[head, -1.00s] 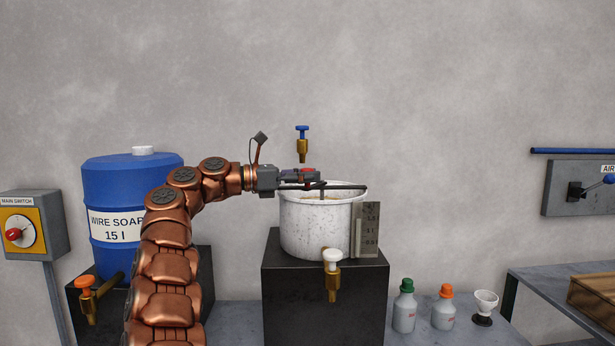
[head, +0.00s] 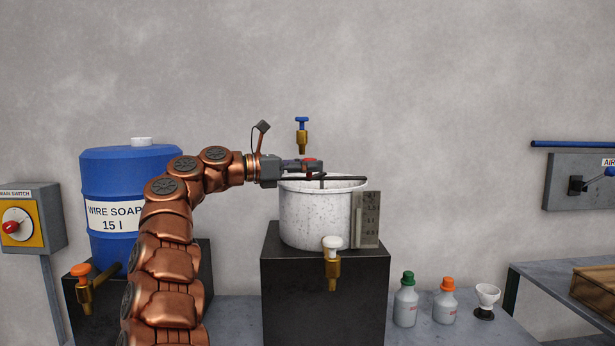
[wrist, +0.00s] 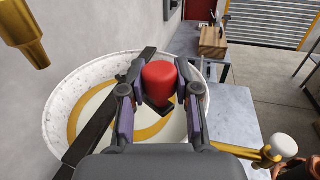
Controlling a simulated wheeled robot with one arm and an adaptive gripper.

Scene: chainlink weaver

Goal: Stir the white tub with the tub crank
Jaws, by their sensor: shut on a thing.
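The white tub (head: 315,218) stands on a black block (head: 322,285), its speckled rim open at the top. In the wrist view the tub (wrist: 62,108) holds pale liquid with a yellow-orange swirl (wrist: 152,132). The tub crank has a dark bar (wrist: 100,125) lying across the opening and a red knob (wrist: 159,82). My gripper (wrist: 160,92) is shut on the red knob, one finger on each side. In the head view my gripper (head: 308,165) is over the tub's rim. Any part of the crank below the liquid is hidden.
A blue-handled tap (head: 302,138) hangs above the tub, and a white-handled tap (head: 332,265) sticks out at its front. A blue soap drum (head: 128,200) is at left. Bottles (head: 406,300) (head: 445,302) and a white cup (head: 487,298) stand at right.

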